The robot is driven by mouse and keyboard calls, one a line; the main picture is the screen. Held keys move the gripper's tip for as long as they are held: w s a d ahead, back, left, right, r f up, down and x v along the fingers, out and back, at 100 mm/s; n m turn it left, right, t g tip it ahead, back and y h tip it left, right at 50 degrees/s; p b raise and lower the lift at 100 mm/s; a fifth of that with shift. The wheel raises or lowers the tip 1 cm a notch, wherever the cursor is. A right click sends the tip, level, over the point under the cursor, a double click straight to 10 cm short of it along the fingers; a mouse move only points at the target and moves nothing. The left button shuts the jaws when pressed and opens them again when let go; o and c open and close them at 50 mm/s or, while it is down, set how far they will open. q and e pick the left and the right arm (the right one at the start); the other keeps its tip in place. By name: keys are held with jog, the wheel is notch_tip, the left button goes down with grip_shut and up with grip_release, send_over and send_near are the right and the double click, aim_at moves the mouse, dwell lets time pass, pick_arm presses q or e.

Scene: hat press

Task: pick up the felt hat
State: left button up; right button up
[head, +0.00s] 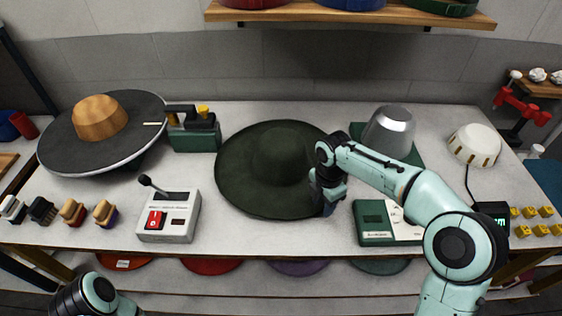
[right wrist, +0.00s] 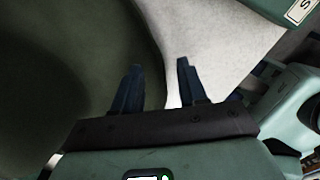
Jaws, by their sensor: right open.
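The felt hat (head: 270,160) is dark green with a wide round brim and a low crown. It lies on the light worktable at the middle of the head view. My right gripper (head: 327,203) is at the right front edge of its brim. In the right wrist view, my right gripper (right wrist: 160,66) is open. One dark finger is over the green hat (right wrist: 75,50) and the other is over the pale tabletop, with the brim edge running between them. Whether a finger touches the felt cannot be told. Of my left arm, only a link shows at the bottom left.
A round press with a wooden block (head: 101,118) stands at the left. A lever box (head: 168,217) is left of the hat. A metal dome (head: 389,131) and a green-and-white device (head: 374,223) are on the right. Brushes (head: 73,212) line the left front.

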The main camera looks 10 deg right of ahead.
jog(key=shift+f, duration=0.2)
grip_shut()
jog(key=shift+r, duration=0.1)
pick_arm(q)
jog(key=r+p, duration=0.1)
jog(key=w+r+p, duration=0.1)
jog(key=r+p, duration=0.1)
jog(key=w+r+p, duration=0.1)
jog(key=r, duration=0.1)
jog(key=shift+w+r+p, duration=0.1)
jog(key=shift+w+p, duration=0.1)
jog(key=shift+p, duration=0.1)
pick_arm(e)
notch_tip(320, 180, up, 20)
